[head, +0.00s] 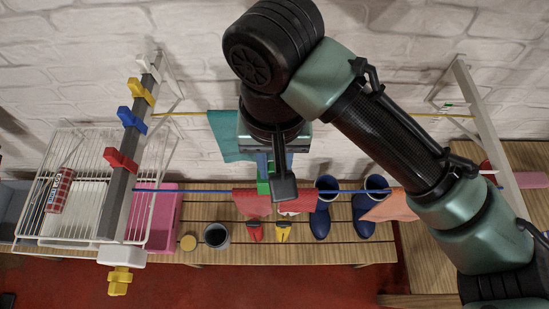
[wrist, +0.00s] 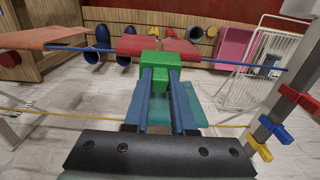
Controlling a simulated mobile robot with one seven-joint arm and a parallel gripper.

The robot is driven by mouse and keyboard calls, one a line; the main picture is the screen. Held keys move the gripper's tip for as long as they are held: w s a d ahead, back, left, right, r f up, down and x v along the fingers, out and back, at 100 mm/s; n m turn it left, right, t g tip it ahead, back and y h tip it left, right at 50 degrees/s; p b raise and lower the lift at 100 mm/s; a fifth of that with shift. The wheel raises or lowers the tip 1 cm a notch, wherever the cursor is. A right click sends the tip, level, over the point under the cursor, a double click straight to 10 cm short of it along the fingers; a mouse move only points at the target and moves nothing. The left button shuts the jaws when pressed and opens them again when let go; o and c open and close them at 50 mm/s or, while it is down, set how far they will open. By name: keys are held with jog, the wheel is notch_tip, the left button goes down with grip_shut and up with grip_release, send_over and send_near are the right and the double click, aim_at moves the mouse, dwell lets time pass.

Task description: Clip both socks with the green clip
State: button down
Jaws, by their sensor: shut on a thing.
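My gripper (head: 264,168) points down beside the blue line, its blue fingers shut on the green clip (head: 263,187). In the wrist view the green clip (wrist: 152,84) sits between the fingertips. Its far end is at the red cloth (wrist: 184,49) hanging over the blue line. The red cloth also shows in the head view (head: 244,203), partly behind my arm. I cannot tell whether it is one sock or both, or whether the clip's jaws are around it. A teal cloth (head: 225,138) hangs on the yellow line behind.
An orange cloth (head: 394,207) hangs on the blue line at right. Red, blue and yellow clips (head: 121,159) sit on the grey bar at left, beside a white wire rack (head: 92,143). Blue boots (head: 363,217), a dark cup (head: 216,235) and a pink bin (head: 165,215) stand below.

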jog(key=shift+d+f+b, duration=0.15)
jog(key=shift+f+b, duration=0.15)
jog(key=shift+f, duration=0.05)
jog(key=shift+f+b, duration=2.15)
jog(key=shift+f, duration=0.35)
jog(key=c, duration=0.7)
grip_release()
jog(key=shift+o, duration=0.2)
notch_tip(320, 180, up, 13)
jog(key=shift+b, duration=0.5)
